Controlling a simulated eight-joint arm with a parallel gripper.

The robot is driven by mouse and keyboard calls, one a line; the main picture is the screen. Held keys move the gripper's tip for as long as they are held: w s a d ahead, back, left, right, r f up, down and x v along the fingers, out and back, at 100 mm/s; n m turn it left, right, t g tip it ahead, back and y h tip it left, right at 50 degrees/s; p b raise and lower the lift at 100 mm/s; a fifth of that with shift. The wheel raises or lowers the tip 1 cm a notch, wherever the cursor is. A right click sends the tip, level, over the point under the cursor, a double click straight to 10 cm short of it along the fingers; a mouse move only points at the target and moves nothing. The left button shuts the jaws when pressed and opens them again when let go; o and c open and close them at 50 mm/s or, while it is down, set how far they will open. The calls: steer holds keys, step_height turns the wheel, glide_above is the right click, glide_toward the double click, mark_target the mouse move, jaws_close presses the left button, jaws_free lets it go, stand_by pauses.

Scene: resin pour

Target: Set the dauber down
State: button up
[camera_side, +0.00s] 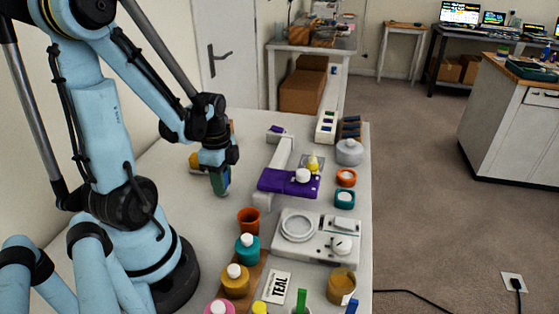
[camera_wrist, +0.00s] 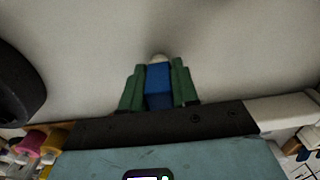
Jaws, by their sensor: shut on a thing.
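My gripper (camera_side: 221,180) is over the white bench, left of the purple piece. In the wrist view its two green fingers (camera_wrist: 158,88) are closed on the sides of the dauber. The dauber (camera_wrist: 158,80) has a blue body and a pale rounded tip pointing away from the wrist, close to the bench surface with a soft shadow by it. In the side view only a little blue (camera_side: 214,183) shows between the fingers. I cannot tell whether the tip touches the bench.
A purple piece (camera_side: 275,181) with a white knob stands to the right. A yellow object (camera_side: 195,161) lies behind my gripper. An orange cup (camera_side: 248,221), capped bottles (camera_side: 236,281) and a white plate device (camera_side: 316,249) stand nearer the front. The bench (camera_side: 190,215) around my gripper is mostly bare.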

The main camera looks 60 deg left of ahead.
steer(key=shift+f, duration=0.2)
steer(key=o, duration=1)
steer(key=shift+r, duration=0.1)
steer(key=shift+r, duration=5.95)
steer(key=w+d+n+t, duration=0.1)
steer(key=w+d, duration=0.1)
steer(key=w+d+n+t, duration=0.1)
steer(key=w+d+n, duration=0.1)
steer(key=d, duration=0.1)
steer(key=w+d+n+t+y, duration=0.1)
steer(key=w+d, duration=0.1)
steer(key=shift+d+f+t, duration=0.1)
steer(key=shift+d+t, duration=0.2)
steer(key=shift+d, duration=0.1)
steer(key=w+d+n+t, duration=0.1)
steer(key=d, duration=0.1)
steer(key=w+d+n+t, duration=0.1)
steer(key=d+n, duration=0.1)
steer(key=d, duration=0.1)
steer(key=w+d+n+t+h, duration=0.1)
steer(key=d+n, duration=0.1)
steer(key=d, duration=0.1)
steer(key=shift+d+r+t, duration=0.1)
steer(key=shift+r+t, duration=0.2)
steer(key=shift+r, duration=0.05)
